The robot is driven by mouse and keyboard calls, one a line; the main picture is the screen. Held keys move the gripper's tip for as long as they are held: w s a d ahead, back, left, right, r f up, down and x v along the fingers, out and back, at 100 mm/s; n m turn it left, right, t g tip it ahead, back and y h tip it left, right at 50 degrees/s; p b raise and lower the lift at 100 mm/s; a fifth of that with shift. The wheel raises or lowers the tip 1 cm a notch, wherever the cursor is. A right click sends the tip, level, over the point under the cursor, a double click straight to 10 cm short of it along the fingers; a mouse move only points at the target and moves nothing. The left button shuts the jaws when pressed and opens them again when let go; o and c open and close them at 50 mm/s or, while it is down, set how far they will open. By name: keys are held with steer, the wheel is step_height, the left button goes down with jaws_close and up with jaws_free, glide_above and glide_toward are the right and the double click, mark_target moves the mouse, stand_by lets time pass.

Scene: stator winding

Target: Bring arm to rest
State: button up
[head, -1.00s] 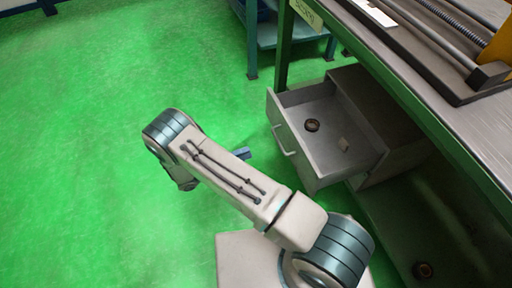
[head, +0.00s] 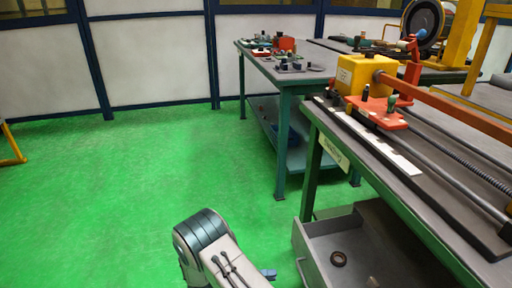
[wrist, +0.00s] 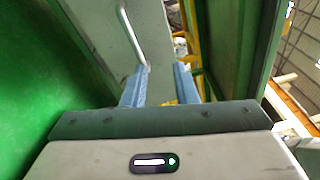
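My arm (head: 205,235) shows at the bottom of the head view, bent over the green floor left of the open drawer. Only a small blue tip of my gripper (head: 268,273) shows there, beside the arm. In the wrist view the two blue fingers of my gripper (wrist: 160,86) stand apart with nothing seen between them that they hold. A pale drawer front (wrist: 105,35) with a bar handle (wrist: 128,35) lies beyond the fingers; I cannot tell how close it is.
The open drawer (head: 318,254) holds a small dark ring (head: 338,258) and juts out under the workbench (head: 440,215). A yellow and red winding fixture (head: 365,80) is on that bench. A second table (head: 283,88) stands behind. The green floor (head: 120,190) at left is clear.

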steer(key=s+d+r+m+g+y+p, duration=0.2)
steer(key=d+r+m+y+p, duration=0.15)
steer(key=r+m, duration=0.45)
steer(key=s+d+r+m+g+y+p, duration=0.1)
steer(key=d+r+m+g+y+p, duration=0.2)
steer(key=r, duration=0.8)
steer(key=s+d+r+m+g+y+p, duration=0.15)
steer(key=r+m+y+p, duration=0.35)
steer(key=r, duration=0.5)
steer(key=s+d+r+m+t+y+p, duration=0.1)
steer(key=s+r+m+t+y+p, duration=0.2)
steer(key=r+m, duration=0.6)
steer(key=s+d+r+m+t+y+p, duration=0.2)
steer(key=s+r+m+t+y+p, duration=0.2)
steer(key=s+r+m+p, duration=0.4)
step_height(320, 180, up, 6)
steer(key=shift+s+d+f+m+t, duration=0.2)
steer(key=shift+d+m+t, duration=0.15)
steer(key=shift+m, duration=0.55)
